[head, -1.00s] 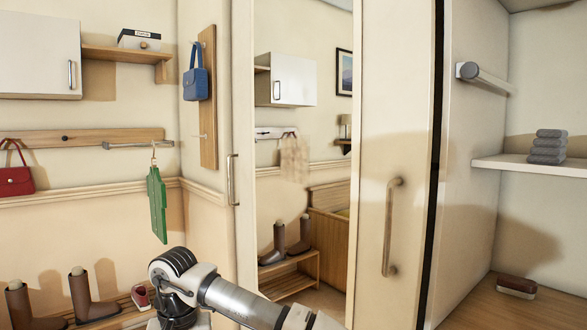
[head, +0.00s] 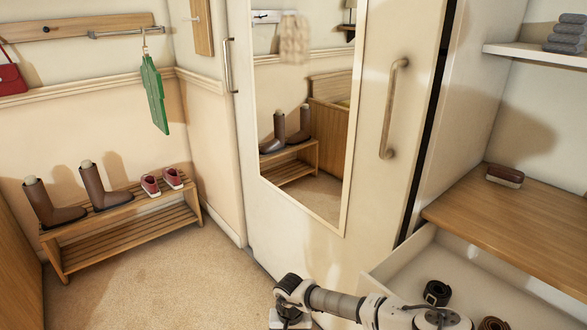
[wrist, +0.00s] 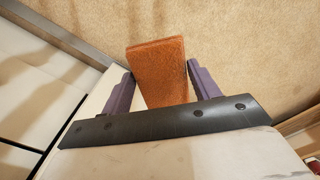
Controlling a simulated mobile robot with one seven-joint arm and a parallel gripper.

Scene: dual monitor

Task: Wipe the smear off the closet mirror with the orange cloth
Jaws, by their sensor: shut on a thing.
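The orange cloth (wrist: 158,62) is a folded, thick-looking piece in the wrist view. My gripper (wrist: 161,76) is shut on it, with a purple finger on each side, above the carpet. In the head view the tall closet mirror (head: 328,195) is set in the cream door. A blotchy beige patch (head: 293,42) shows high on the mirror; it looks like the smear, though it overlaps reflections. My arm is low, below the mirror's bottom edge and apart from it. The cloth and fingers do not show in the head view.
An open drawer (head: 405,262) with dark coiled items juts out at lower right. The door handle (head: 392,108) stands right of the mirror. A shoe rack (head: 125,225) with boots and shoes is at left. A green item (head: 154,95) hangs above. Carpet (head: 165,275) before the door is clear.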

